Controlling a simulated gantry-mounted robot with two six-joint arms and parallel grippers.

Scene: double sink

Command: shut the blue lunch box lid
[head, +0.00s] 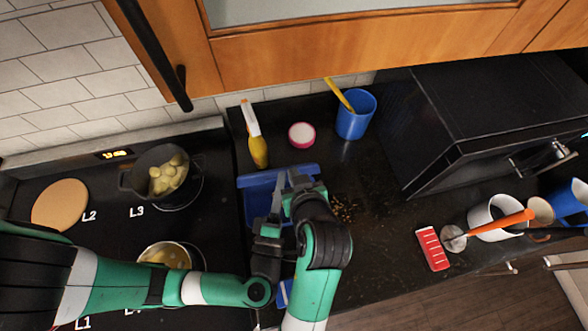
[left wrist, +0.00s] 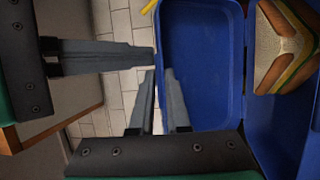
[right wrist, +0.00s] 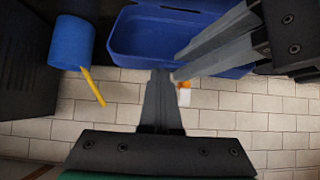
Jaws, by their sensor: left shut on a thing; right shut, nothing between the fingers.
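The blue lunch box lid (head: 254,188) stands open at the back of the box in the head view. It also shows in the left wrist view (left wrist: 203,60) and the right wrist view (right wrist: 165,40). The box base (left wrist: 272,135) holds a sandwich (left wrist: 283,48); in the head view my arms hide most of it, with a blue edge (head: 284,293) showing in front. My left gripper (head: 279,176) is shut on the lid's rim, also seen in the left wrist view (left wrist: 160,74). My right gripper (right wrist: 162,74) is shut and empty, its tips close beside the lid's outer edge; contact is unclear.
A yellow bottle (head: 257,150), a pink-rimmed white lid (head: 302,135) and a blue cup (head: 354,116) with a yellow utensil stand behind. A stove with a pot (head: 148,178) is left, a black oven (head: 490,110) right. Crumbs (head: 344,208) lie on the counter.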

